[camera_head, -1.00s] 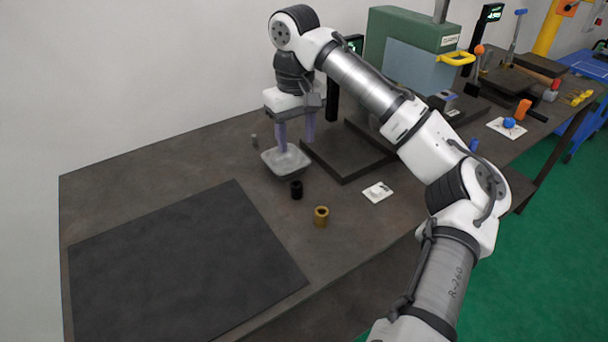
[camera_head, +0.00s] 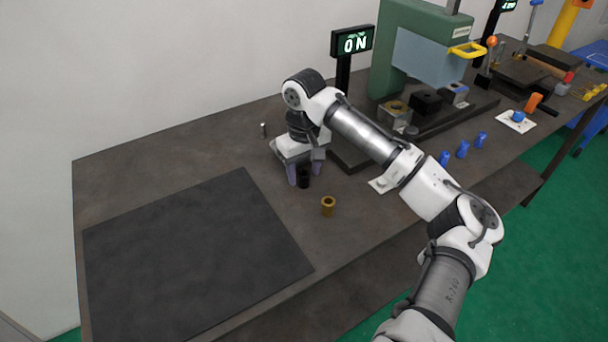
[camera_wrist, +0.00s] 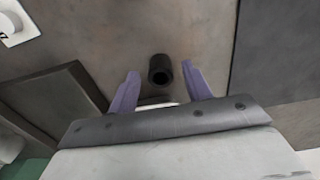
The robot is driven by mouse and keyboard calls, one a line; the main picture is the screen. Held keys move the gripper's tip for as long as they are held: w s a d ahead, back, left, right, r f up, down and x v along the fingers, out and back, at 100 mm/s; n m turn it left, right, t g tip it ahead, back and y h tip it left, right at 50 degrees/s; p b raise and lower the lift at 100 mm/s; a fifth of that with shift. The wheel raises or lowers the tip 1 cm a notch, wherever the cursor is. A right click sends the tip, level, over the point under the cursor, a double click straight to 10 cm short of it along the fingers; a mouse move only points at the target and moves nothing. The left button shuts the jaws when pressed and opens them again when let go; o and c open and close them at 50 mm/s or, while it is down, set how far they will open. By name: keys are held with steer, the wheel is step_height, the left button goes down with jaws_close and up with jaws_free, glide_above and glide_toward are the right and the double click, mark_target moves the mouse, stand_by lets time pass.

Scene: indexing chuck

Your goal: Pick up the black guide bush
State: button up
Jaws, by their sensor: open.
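The black guide bush (camera_head: 304,178) stands upright on the dark bench, partly hidden by my gripper in the head view. In the wrist view the black guide bush (camera_wrist: 160,69) shows its open bore and lies between the tips of my two purple fingers. My gripper (camera_head: 300,182) is low at the bench, pointing down. In the wrist view my gripper (camera_wrist: 160,77) is open, with a gap visible on both sides of the bush. I cannot tell the exact fingertip height.
A brass bush (camera_head: 328,206) stands close by, to the right and nearer. A black mat (camera_head: 195,260) covers the left of the bench. A small grey pin (camera_head: 263,130) stands behind. A green press (camera_head: 400,50) and a lit display (camera_head: 353,42) are at the back right.

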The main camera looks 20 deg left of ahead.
steer(key=shift+f, duration=0.65)
jaws_close()
steer(key=shift+r, duration=0.1)
